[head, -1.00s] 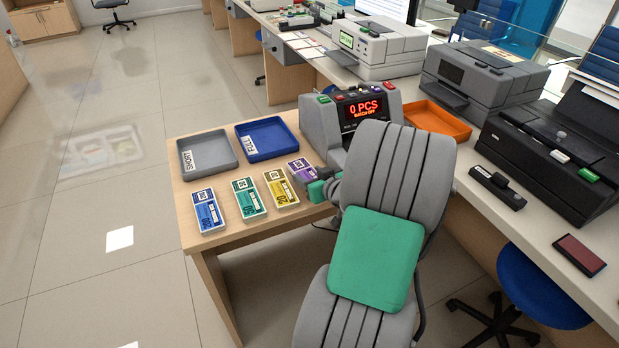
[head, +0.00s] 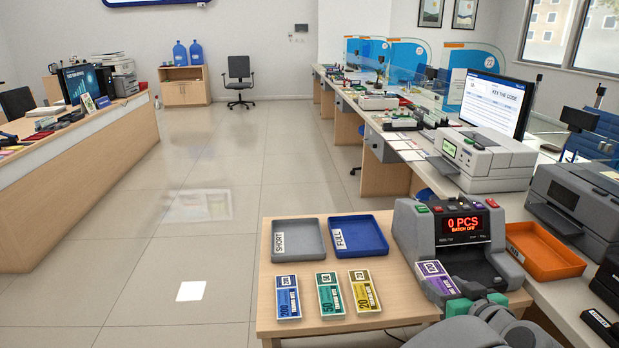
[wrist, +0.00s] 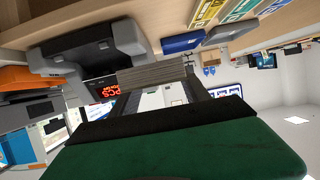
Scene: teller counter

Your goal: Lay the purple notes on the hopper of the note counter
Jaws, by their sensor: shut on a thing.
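The bundle of purple notes (head: 437,277) is in my gripper (head: 462,303), just in front of the note counter at the lower right of the head view. In the wrist view the bundle (wrist: 155,76) shows edge-on, held between the dark jaws. The note counter (head: 452,240) is grey, with a red display reading 0 PCS, BATCH OFF. The counter also shows in the wrist view (wrist: 80,50).
Blue (head: 288,304), green (head: 329,300) and yellow (head: 364,298) note bundles lie on the table left of my gripper. The grey SHORT tray (head: 299,255) and blue FULL tray (head: 357,251) are behind them. An orange tray (head: 545,265) stands right of the counter.

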